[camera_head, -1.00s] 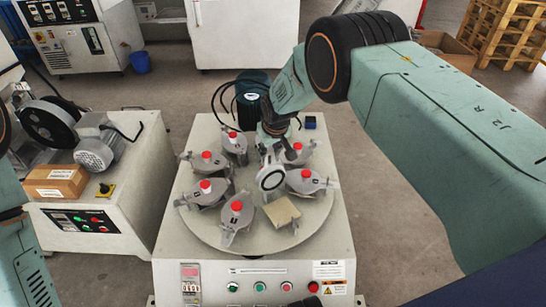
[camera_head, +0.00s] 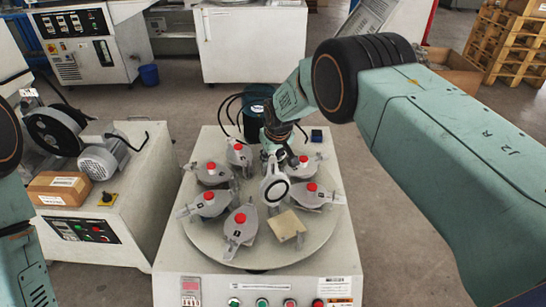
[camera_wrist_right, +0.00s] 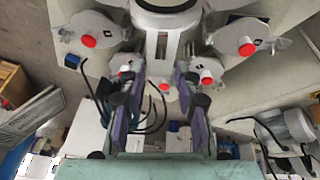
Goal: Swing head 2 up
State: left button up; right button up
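The round plate (camera_head: 205,245) on the white machine carries several grey heads with red knobs, such as the front one (camera_head: 240,232) and the right one (camera_head: 318,197). Beside a beige tile (camera_head: 287,225), one head appears swung up, its pale ringed face (camera_head: 275,189) toward me. Which head is number 2 I cannot tell. My right gripper (camera_head: 281,150) is at its far side, partly hidden. In the right wrist view, the purple-padded fingers (camera_wrist_right: 160,105) stand apart, with a red knob (camera_wrist_right: 165,87) showing between them. My left gripper is out of view.
A dark cylinder (camera_head: 257,108) with looped cables and a small blue box (camera_head: 317,135) stand at the plate's back. Buttons (camera_head: 262,302) line the machine's front. A side machine with a motor (camera_head: 103,160) and a brown box (camera_head: 60,188) stands at the left.

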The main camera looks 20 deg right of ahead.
jog(key=o, duration=0.3)
jog(key=v, duration=1.2)
dwell(0.3)
